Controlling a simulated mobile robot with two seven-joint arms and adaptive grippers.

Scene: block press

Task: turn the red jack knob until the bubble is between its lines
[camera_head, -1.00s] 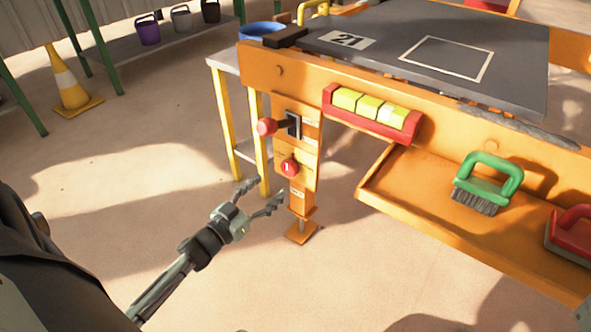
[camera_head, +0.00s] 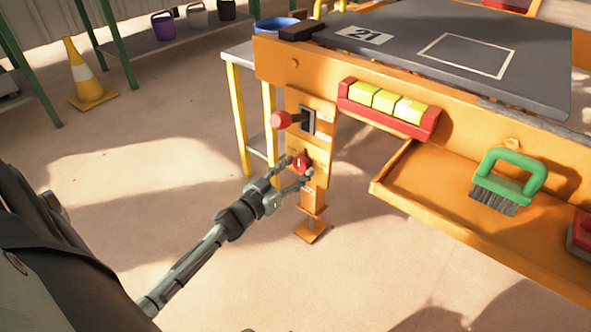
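The red jack knob (camera_head: 301,162) sits low on the orange leg plate of the press table. My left gripper (camera_head: 299,170) reaches it from the lower left, with its fingers spread on either side of the knob's front. I cannot make out whether the fingers touch it. A red holder (camera_head: 428,126) on the table's front edge carries a yellow-green strip (camera_head: 385,101) divided by pale lines, which looks like the level. The bubble itself is too small to tell. My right gripper is not in view.
A red ball lever (camera_head: 281,120) sticks out just above the knob. An orange tray (camera_head: 420,200) with a green brush (camera_head: 508,178) juts out to the right. A small table with yellow legs (camera_head: 238,120) stands behind.

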